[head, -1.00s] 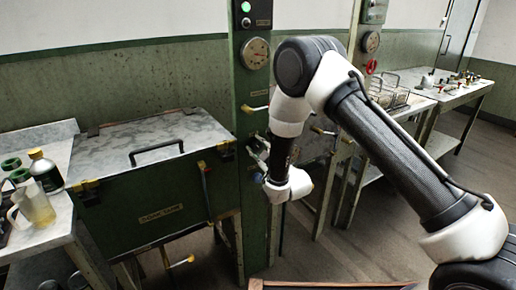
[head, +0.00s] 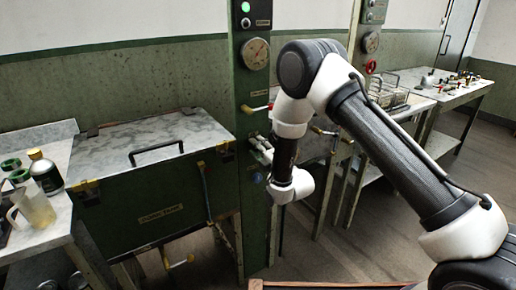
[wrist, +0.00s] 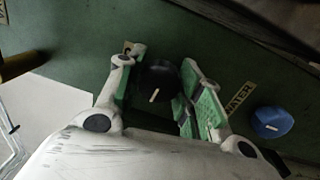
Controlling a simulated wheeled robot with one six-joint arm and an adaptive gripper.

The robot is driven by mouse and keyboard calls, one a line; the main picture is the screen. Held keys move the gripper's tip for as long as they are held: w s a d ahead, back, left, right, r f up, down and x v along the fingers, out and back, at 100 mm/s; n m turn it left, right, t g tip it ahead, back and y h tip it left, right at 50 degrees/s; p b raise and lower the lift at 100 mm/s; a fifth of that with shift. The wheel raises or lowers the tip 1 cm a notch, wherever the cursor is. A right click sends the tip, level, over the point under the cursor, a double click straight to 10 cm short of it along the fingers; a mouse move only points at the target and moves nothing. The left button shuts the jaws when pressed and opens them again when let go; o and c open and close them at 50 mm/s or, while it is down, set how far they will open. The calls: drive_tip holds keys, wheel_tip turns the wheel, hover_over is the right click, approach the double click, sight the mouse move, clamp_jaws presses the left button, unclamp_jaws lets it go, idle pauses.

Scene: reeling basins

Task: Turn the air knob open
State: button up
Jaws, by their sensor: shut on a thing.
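The knob is black with a white pointer line (wrist: 157,82) and sits on the green panel in the wrist view. My gripper (wrist: 158,76) has its green-padded fingers on either side of this knob and is shut on it. The pointer line slants up to the right in that view. The knob's label is mostly hidden by a finger. In the head view my gripper (head: 261,147) is at the green post (head: 251,105), below the dial gauge, and the black knob cannot be made out.
A blue knob (wrist: 271,122) with a WATER label (wrist: 238,97) is close beside my right finger. A green lidded tank (head: 150,180) stands to the left.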

drive_tip(key=shift+n, duration=0.7)
drive_tip(key=o, duration=1)
drive_tip(key=shift+o, duration=0.2)
drive_tip(key=r+v, duration=0.1)
drive_tip(key=v, duration=1.1)
drive_tip(key=shift+f, duration=0.5)
